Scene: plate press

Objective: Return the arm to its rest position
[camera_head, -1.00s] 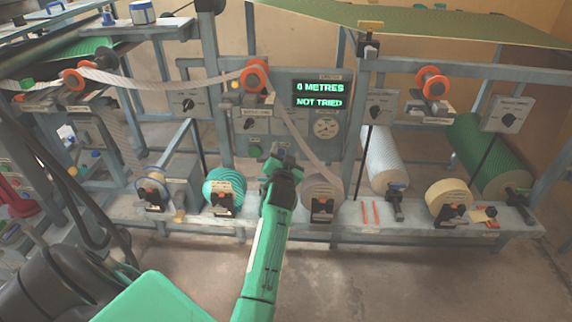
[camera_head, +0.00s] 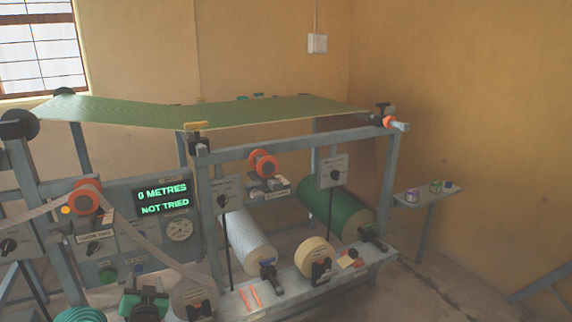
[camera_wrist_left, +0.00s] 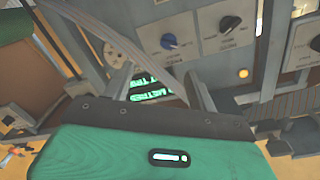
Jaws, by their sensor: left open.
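My left gripper (camera_head: 146,296) shows at the bottom left of the head view, green and dark, in front of the machine between a teal roll (camera_head: 80,315) and a pale strip roll (camera_head: 190,291). Most of its arm is below the picture. In the left wrist view, its two fingers (camera_wrist_left: 165,88) stand apart with nothing held between them. The lit display shows behind the fingers there. In the head view the display (camera_head: 162,197) reads "0 METRES" and "NOT TRIED". My right gripper is in neither view.
The machine frame carries a green sheet (camera_head: 205,112) on top. A white roll (camera_head: 247,240), a green roll (camera_head: 335,207) and a cream roll (camera_head: 314,257) sit along its front. A small side shelf (camera_head: 412,196) stands at right. Floor at the lower right is clear.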

